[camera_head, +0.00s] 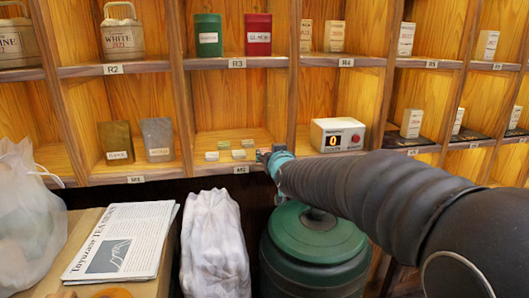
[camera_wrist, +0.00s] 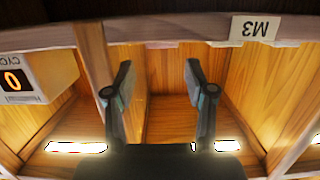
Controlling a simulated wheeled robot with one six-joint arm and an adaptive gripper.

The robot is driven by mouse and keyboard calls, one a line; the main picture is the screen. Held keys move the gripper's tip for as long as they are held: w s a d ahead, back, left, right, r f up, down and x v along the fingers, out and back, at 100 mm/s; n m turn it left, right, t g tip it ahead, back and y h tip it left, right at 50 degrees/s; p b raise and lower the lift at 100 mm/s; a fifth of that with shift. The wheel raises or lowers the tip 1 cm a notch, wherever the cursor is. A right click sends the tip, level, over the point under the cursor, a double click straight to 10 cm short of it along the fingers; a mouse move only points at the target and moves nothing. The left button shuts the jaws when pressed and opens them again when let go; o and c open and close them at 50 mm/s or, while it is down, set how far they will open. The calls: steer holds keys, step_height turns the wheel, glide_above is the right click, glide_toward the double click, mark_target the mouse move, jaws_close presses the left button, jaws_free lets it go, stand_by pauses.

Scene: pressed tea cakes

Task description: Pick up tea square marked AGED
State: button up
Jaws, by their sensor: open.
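Several small pale tea squares lie on the floor of the cubby labelled M3. In the head view, a front left one (camera_head: 212,156), a front right one (camera_head: 239,155), a back left one (camera_head: 224,145) and a back right one (camera_head: 247,143) show. Their markings are too small to read, so I cannot tell which says AGED. My gripper (camera_head: 264,154) is at the cubby's front right corner, right of the squares. In the upside-down wrist view, my gripper (camera_wrist: 158,66) is open and empty. Pinkish slivers behind the front lip there may be squares.
The wooden lip with the M3 label (camera_wrist: 248,28) runs along the cubby's front. A white box with a display (camera_head: 338,135) stands in the cubby to the right. Two dark tea packs, one brown (camera_head: 118,142), stand to the left. A green canister (camera_head: 315,250) is below my arm.

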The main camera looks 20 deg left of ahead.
mark_target(265, 150)
steer(key=shift+f+p+x, duration=0.1)
steer(key=shift+p+x, duration=0.15)
steer(key=shift+x, duration=1.15)
steer(key=shift+f+p+x, duration=0.15)
steer(key=shift+p+x, duration=0.1)
steer(key=shift+x, duration=1.15)
steer(key=shift+s+a, duration=0.15)
steer(key=c, duration=0.6)
